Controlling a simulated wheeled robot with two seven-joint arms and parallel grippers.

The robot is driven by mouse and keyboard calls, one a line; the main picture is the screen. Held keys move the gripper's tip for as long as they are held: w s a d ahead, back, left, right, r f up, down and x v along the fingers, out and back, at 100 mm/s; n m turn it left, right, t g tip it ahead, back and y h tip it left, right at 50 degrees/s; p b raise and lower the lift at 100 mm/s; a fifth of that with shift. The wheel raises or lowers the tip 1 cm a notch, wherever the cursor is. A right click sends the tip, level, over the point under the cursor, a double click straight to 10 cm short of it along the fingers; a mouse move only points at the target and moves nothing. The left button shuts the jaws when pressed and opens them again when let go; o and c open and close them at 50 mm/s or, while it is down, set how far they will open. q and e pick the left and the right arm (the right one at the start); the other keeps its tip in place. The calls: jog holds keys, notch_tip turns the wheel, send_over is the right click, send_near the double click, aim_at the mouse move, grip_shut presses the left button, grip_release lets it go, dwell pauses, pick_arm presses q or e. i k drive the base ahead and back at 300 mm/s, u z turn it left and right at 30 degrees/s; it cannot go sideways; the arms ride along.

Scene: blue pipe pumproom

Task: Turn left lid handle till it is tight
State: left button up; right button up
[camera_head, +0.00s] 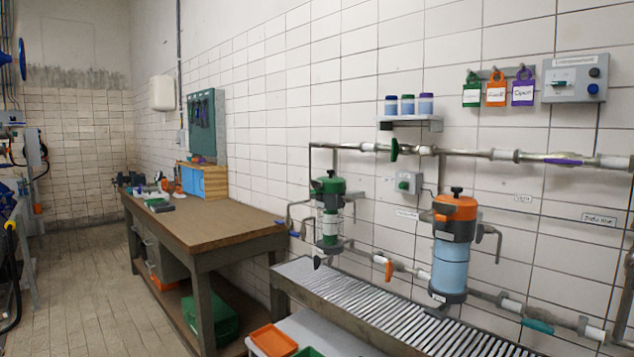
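The left filter housing (330,225) stands on the pipework on the tiled wall, right of centre. It has a green lid (328,186) with a small dark handle (331,174) on top. Whether the lid is tight cannot be told from here. A second housing with a blue body (450,265) stands to its right, with an orange lid (455,207) and a black handle (457,191). Neither of my grippers is in view, and nothing touches either handle.
A slatted metal drain bench (385,312) runs below the housings. A wooden workbench (205,230) stands to the left, with orange and green trays (272,341) low in front. Pipes with coloured valve levers run above and below the housings. The floor (95,285) at left is clear.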

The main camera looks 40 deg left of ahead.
aim_at(316, 184)
jog(key=u, duration=0.4)
jog(key=k, duration=0.95)
jog(key=u, duration=2.05)
jog(key=i, duration=2.45)
jog(key=z, duration=1.15)
jog(key=i, duration=1.05)
jog(key=z, duration=0.85)
